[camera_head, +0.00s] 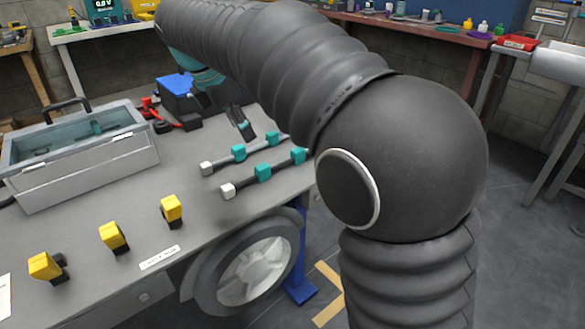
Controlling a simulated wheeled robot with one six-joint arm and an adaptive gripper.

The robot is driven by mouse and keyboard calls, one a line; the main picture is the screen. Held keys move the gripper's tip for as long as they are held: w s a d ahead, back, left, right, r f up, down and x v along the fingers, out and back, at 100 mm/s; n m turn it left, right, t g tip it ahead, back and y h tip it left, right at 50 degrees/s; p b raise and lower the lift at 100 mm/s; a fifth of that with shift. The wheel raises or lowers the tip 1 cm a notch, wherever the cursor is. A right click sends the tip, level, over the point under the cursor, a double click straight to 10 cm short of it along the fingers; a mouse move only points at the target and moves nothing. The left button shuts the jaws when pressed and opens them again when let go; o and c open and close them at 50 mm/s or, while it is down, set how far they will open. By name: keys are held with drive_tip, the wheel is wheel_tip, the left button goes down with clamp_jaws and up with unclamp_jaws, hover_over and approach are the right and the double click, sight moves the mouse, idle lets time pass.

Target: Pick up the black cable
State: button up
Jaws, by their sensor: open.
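I cannot single out the black cable with certainty. Small black pieces (190,122) lie by the blue box (174,86), beside a red clamp and lead (149,104). They may be clamps or part of a cable. My gripper (222,112) is open above the bench, just right of these pieces, with its two dark fingers spread apart. Nothing shows between them. My arm hides the bench behind and to the right of the gripper.
Two rods with teal collars (263,172) lie in front of my gripper. A grey toolbox (85,165) stands at left. Yellow-topped pieces (113,237) line the grey bench (90,215). A wheel (255,275) stands below the bench's right edge. Bare bench lies between toolbox and rods.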

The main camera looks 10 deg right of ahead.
sight(265, 165)
drive_tip(key=shift+n, duration=0.9)
drive_tip(key=x, duration=0.3)
drive_tip(key=b+x, duration=0.1)
drive_tip(key=x, duration=0.5)
drive_tip(key=shift+s+d+r, duration=0.1)
drive_tip(key=shift+s+d, duration=0.25)
drive_tip(key=shift+d, duration=0.05)
drive_tip(key=x, duration=0.3)
drive_tip(key=b+x, duration=0.1)
drive_tip(key=shift+w+a+f, duration=0.15)
drive_tip(key=shift+a+f, duration=0.1)
drive_tip(key=shift+f, duration=0.1)
drive_tip(key=shift+d+f, duration=0.15)
drive_tip(key=shift+f, duration=0.2)
clamp_jaws()
